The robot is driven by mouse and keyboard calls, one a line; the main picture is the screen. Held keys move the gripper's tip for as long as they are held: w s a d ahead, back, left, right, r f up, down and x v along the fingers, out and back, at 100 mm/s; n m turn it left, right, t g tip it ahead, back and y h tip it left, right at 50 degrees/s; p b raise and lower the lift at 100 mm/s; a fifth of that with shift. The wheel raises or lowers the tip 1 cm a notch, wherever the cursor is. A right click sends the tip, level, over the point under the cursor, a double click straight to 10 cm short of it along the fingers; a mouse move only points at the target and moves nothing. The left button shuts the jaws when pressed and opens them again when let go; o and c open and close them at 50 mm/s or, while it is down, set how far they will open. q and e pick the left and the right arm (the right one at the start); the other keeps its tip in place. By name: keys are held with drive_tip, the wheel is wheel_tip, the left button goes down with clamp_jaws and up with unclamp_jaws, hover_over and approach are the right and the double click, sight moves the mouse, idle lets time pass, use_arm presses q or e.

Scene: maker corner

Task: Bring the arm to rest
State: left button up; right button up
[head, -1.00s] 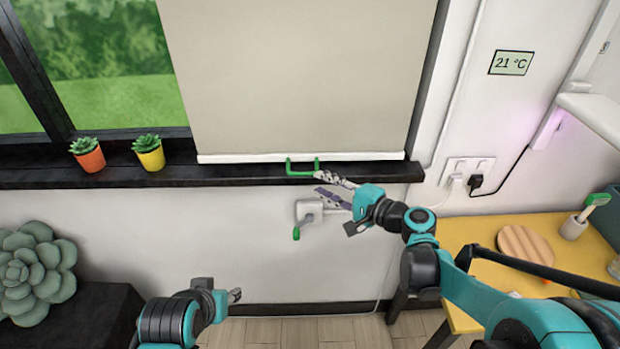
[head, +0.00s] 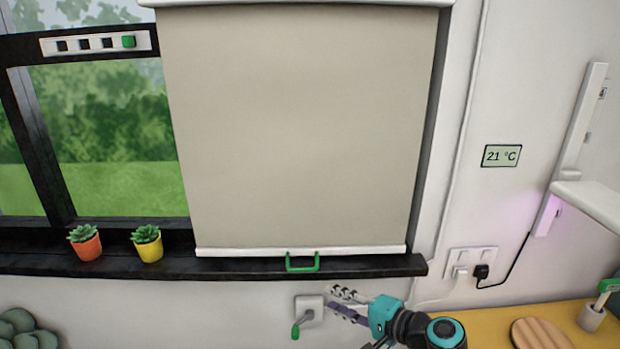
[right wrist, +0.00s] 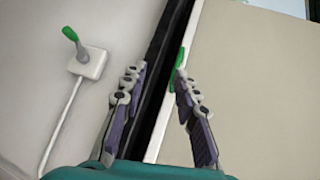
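My right gripper (head: 338,302) is in the lower middle of the head view, in front of the wall just below the window sill. Its two fingers are spread with nothing between them. In the right wrist view the same open fingers (right wrist: 160,110) point toward the sill and blind. The beige roller blind (head: 300,130) is down, with its white bottom bar at the sill. Its green handle (head: 302,263) is free, above and left of the gripper. It also shows in the right wrist view (right wrist: 179,68), beyond the fingers. My left gripper is not in view.
A wall box with a green-tipped crank (head: 309,309) is just left of the right gripper. An orange pot (head: 87,246) and a yellow pot (head: 149,248) stand on the sill (head: 220,264). A yellow table (head: 480,323) with a round wooden board (head: 541,334) is at lower right.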

drive_tip(key=s+d+f+n+g+h, duration=0.1)
drive_tip(key=s+d+f+n+h, duration=0.3)
drive_tip(key=s, duration=0.5)
drive_tip(key=s+d+f+n+g+h, duration=0.2)
drive_tip(key=s+d+f+n+h, duration=0.2)
drive_tip(key=s, duration=0.5)
drive_tip(key=d+n+h, duration=0.1)
drive_tip(key=h, duration=0.1)
drive_tip(key=shift+s+d+f+h, duration=0.15)
drive_tip(key=shift+d+f+h, duration=0.15)
drive_tip(key=shift+d+f, duration=0.1)
